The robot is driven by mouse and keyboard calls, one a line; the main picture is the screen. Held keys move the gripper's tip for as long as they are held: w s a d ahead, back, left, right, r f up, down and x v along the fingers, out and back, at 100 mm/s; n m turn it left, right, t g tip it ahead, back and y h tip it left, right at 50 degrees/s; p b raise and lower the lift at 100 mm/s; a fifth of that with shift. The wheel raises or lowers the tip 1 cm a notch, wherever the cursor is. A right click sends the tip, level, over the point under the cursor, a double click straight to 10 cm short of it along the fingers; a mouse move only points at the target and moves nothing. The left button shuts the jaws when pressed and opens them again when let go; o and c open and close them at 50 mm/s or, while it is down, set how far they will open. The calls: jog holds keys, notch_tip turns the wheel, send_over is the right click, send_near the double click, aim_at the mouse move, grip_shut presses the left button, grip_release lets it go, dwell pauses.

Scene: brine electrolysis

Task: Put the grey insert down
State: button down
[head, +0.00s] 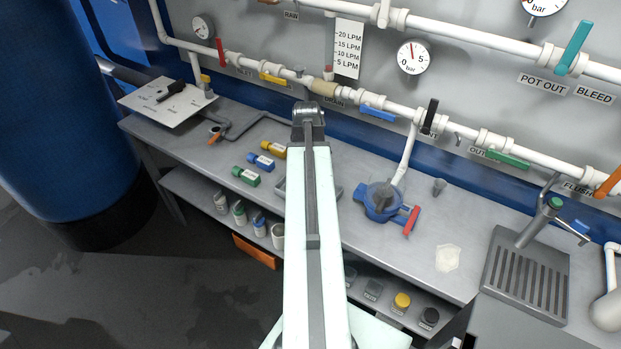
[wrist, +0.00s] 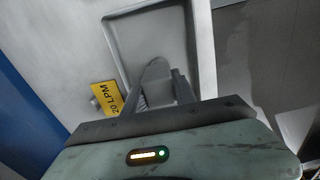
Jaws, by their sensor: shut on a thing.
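The grey insert (wrist: 156,72) shows in the wrist view as a pale grey rounded piece between the two fingers. My gripper (wrist: 158,84) is shut on it, and the fingers hide part of it. The insert and fingertips overlap a shallow grey tray (wrist: 112,42) in this view; I cannot tell whether the insert touches the tray floor. In the head view my arm hides the gripper and the insert. The tray's edge (head: 279,188) shows there on the bench, partly behind the arm.
A yellow block marked 20 LPM (wrist: 107,96) lies just left of the tray. In the head view, yellow (head: 273,150), blue (head: 261,162) and green (head: 245,175) blocks lie on the bench. A blue valve body (head: 380,202) stands right of the arm. White pipes run along the wall.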

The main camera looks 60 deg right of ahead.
jog(key=shift+s, duration=0.1)
jog(key=shift+f, duration=0.25)
jog(key=c, duration=1)
grip_release()
jog(key=shift+r, duration=0.1)
notch_tip(320, 180, up, 12)
jog(key=p, duration=1.2)
jog(key=shift+r+p, duration=0.25)
jog(key=shift+p, duration=0.1)
jog(key=shift+f, duration=0.1)
